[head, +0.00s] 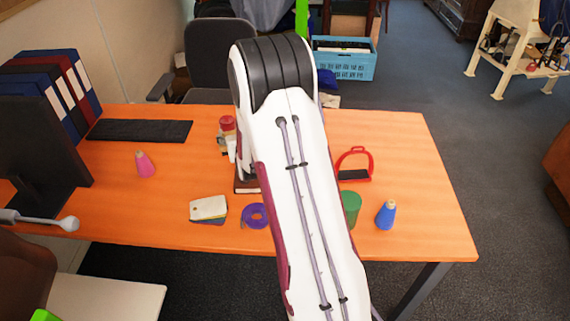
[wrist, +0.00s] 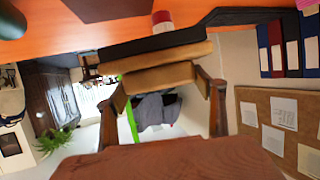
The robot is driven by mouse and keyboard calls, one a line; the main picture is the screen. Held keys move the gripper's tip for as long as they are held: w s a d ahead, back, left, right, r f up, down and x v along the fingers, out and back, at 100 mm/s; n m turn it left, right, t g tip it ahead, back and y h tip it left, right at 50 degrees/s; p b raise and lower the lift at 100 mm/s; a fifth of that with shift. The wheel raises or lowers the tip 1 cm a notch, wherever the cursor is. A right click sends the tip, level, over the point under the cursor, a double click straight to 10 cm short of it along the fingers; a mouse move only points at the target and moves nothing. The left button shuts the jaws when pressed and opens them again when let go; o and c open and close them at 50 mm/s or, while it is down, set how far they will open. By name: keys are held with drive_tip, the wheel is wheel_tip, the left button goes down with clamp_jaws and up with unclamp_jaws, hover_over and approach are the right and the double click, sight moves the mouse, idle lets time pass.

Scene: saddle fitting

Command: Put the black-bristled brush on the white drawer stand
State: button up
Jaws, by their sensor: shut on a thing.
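In the wrist view, my gripper (wrist: 166,88) is shut on the black-bristled brush (wrist: 155,48). The brush shows a wooden back between the two fingers and a dark bristle side facing the orange desk. In the head view my arm hides the gripper and the brush. A white flat-topped unit (head: 105,296) at the lower left of the head view, below the desk front, looks like the white drawer stand. Only part of it shows.
A brown chair (head: 22,280) stands beside the white unit.

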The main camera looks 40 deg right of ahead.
drive_tip(key=d+f+m+g+h, duration=0.1)
drive_tip(key=d+m, duration=0.1)
drive_tip(key=d, duration=1)
drive_tip(key=w+d+f+m+g+h, duration=0.1)
drive_tip(key=d+h, duration=0.1)
drive_tip(key=d, duration=1)
drive_tip(key=shift+w+d+m+g+h, duration=0.2)
drive_tip(key=shift+m+g+h, duration=0.1)
drive_tip(key=shift+m, duration=0.1)
drive_tip(key=shift+f, duration=0.1)
wheel_tip(320, 180, down, 6)
drive_tip(key=shift+f, duration=0.15)
drive_tip(key=shift+f, duration=1.8)
drive_tip(key=shift+f, duration=0.15)
